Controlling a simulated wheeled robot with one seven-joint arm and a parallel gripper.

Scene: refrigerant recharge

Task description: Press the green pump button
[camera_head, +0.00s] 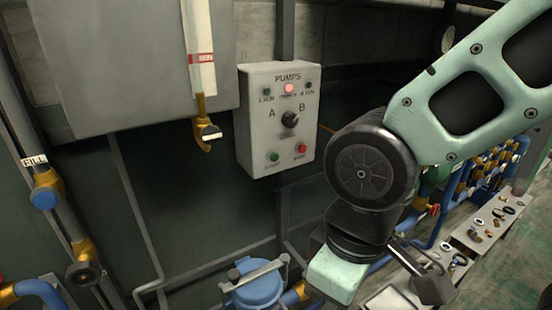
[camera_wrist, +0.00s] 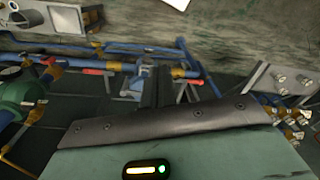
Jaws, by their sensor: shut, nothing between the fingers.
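The grey control box (camera_head: 255,120) labelled PUMPS hangs at the centre of the head view. The green pump button (camera_head: 273,157) is at its lower left, beside a red button (camera_head: 300,149). A black selector knob (camera_head: 290,119) sits between the letters A and B. A red lamp (camera_head: 289,88) glows in the top row. My gripper (camera_wrist: 157,85) shows in the wrist view with its dark fingers shut and empty. My wrist is low and right of the box in the head view, apart from the button. The wrist view does not show the box.
A grey tank with a gauge tube (camera_head: 199,50) and brass tap (camera_head: 207,132) is left of the box. A blue flanged fitting (camera_head: 257,284) stands below. A bench with small parts (camera_head: 490,222) is at right.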

